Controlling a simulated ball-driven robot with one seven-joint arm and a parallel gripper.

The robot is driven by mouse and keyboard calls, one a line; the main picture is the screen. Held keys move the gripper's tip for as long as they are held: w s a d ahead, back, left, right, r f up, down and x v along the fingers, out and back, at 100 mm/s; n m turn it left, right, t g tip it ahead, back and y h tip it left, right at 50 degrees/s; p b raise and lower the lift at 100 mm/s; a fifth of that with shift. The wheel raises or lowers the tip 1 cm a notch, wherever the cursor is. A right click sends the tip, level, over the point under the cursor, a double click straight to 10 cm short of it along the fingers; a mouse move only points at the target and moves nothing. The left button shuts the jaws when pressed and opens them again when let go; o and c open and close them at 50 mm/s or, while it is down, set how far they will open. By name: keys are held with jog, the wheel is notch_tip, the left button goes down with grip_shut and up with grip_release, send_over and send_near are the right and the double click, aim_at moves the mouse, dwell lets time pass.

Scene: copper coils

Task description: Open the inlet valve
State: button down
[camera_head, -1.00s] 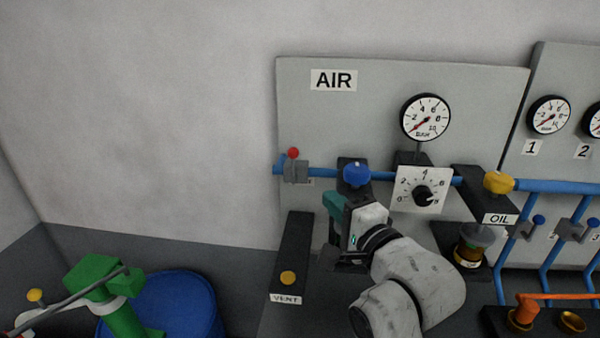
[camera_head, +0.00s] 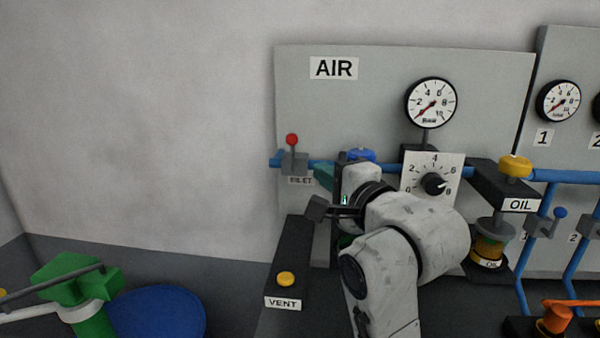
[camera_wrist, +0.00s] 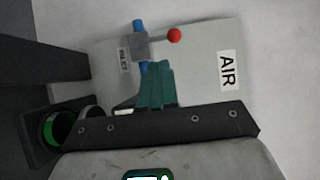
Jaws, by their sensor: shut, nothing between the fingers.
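The inlet valve is a grey body (camera_head: 294,165) on the blue pipe at the left end of the AIR panel. Its lever with a red ball (camera_head: 292,139) points up, across the pipe. The valve (camera_wrist: 141,47) and red ball (camera_wrist: 174,36) also show in the wrist view, with the INLET label (camera_wrist: 124,60) beside them. My gripper (camera_head: 323,176) has teal fingers and is shut and empty. It is just right of and slightly below the valve, apart from the red ball. In the wrist view the fingers (camera_wrist: 156,82) point toward the valve, partly covering the pipe.
A blue knob (camera_head: 361,154) is close behind my wrist. A dial (camera_head: 434,184) and gauge (camera_head: 431,103) are to the right. The VENT block with its yellow button (camera_head: 285,279) stands below. A green machine (camera_head: 75,278) and blue drum (camera_head: 160,315) are lower left. The wall left of the panel is clear.

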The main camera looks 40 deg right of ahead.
aim_at(292, 150)
jog(key=b+x, duration=0.1)
jog(key=x, duration=0.9)
jog(key=shift+w+r+p, duration=0.15)
jog(key=shift+p, duration=0.35)
